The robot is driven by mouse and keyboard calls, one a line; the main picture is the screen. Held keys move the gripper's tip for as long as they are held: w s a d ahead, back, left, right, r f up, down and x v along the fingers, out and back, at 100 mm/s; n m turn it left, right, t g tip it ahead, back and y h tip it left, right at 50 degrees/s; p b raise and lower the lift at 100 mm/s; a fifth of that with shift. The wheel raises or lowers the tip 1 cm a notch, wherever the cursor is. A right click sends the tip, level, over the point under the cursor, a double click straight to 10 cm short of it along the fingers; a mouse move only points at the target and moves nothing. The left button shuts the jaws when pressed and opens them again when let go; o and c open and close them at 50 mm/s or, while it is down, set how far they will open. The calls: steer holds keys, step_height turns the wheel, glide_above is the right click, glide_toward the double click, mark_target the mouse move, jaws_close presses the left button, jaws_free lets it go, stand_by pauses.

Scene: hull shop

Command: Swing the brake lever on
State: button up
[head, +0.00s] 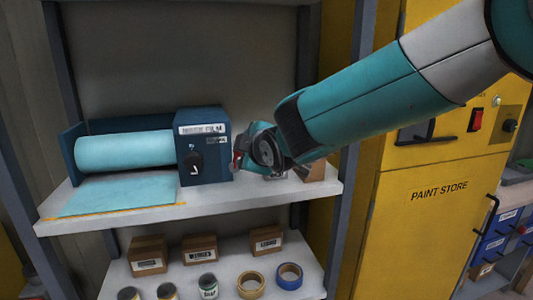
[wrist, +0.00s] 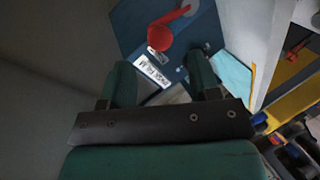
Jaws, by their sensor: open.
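The red brake lever (wrist: 174,24) with its round knob shows at the top of the wrist view, on the side of the dark blue unit (wrist: 138,20). In the head view my gripper (head: 243,160) is close to the unit's right side and partly hides the lever.
A teal film roll (head: 125,150) sits left of the unit, with a sheet on the upper shelf (head: 235,200). Cartons, jars and tape rolls stand on the lower shelf (head: 118,280). A grey upright (head: 350,200) and yellow paint store cabinet (head: 432,225) are at right.

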steer(key=b+v, duration=0.1)
steer(key=v, duration=1)
steer(key=shift+s+b, duration=0.15)
steer(key=shift+b, duration=0.15)
steer(key=shift+d, duration=0.15)
steer(key=s+d+f+m+g+p, duration=0.1)
steer(key=s+d+f+m+g, duration=0.1)
steer(key=s, duration=0.6)
steer(key=s+d+f+m+g+h+p, duration=0.1)
steer(key=s+d+f+m+g+p, duration=0.1)
steer(key=s+d+m+g, duration=0.3)
steer(key=s+d+f+m+g+p, duration=0.1)
steer(key=s+d+f+m+g, duration=0.2)
steer(key=s+d, duration=0.4)
steer(key=s+m+g, duration=0.1)
steer(key=s+g, duration=0.1)
steer(key=s, duration=0.2)
steer(key=shift+s+d+g+h, duration=0.3)
steer(key=shift+d, duration=0.05)
